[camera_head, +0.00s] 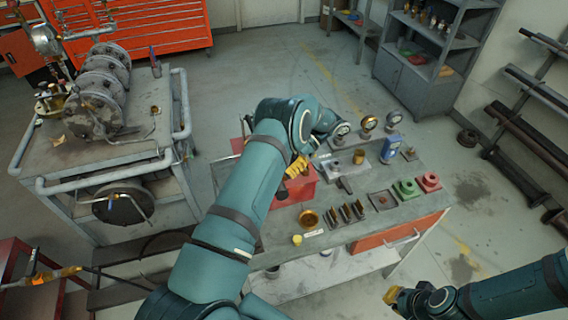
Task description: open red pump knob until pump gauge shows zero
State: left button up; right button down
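My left arm reaches over the workbench (350,225). The gold fingertips of my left gripper (297,168) are above a red box-like unit (300,190) on the bench, partly hidden by the arm. I cannot tell whether they touch it, or whether they are open or shut. No red knob can be made out clearly. Round dial gauges, one at left (341,130), one in the middle (369,122) and one at right (393,117), stand at the bench's back; their readings are too small to tell. My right gripper (393,296) is low at the right, away from the bench.
Green and red fittings (406,188), a brass ring (309,218) and small parts lie on the bench. A piped machine on a cart (98,100) stands left. A grey shelf cabinet (425,75) and a pipe rack (520,125) stand right. Floor between is mostly free.

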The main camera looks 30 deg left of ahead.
pick_arm(q)
jog(key=shift+s+f+n+h, duration=0.1)
jog(key=shift+n+h, duration=0.2)
dwell(0.4)
jog(key=o, duration=1.2)
jog(key=shift+c, duration=0.2)
jog(key=shift+r, duration=5.05)
